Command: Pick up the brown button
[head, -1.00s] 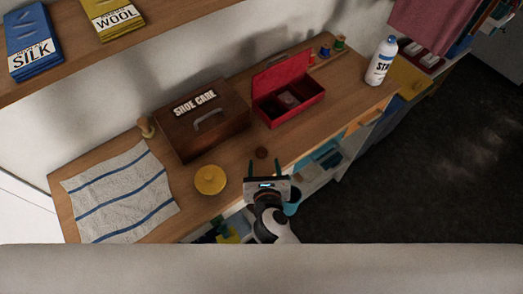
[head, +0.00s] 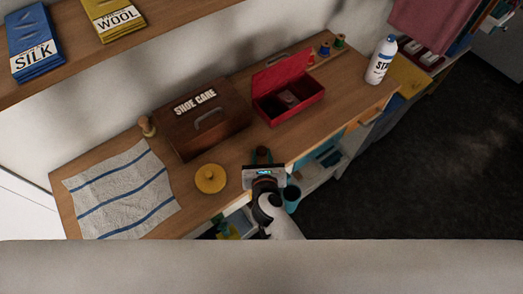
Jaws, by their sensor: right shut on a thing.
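The brown button (head: 262,150) is a small dark round piece at the front edge of the wooden counter (head: 222,150), in front of the red box. My right gripper (head: 262,156) reaches over the counter edge from the front, with its fingers shut on the sides of the button. The gripper's body hides the near side of the button. Whether the button is clear of the counter I cannot tell. My left gripper is not in view.
A yellow round lid (head: 211,179) lies left of my right gripper. Behind are a brown shoe care box (head: 190,135) and an open red box (head: 300,108). A striped towel (head: 120,195) covers the left end. A white spray bottle (head: 381,62) stands far right.

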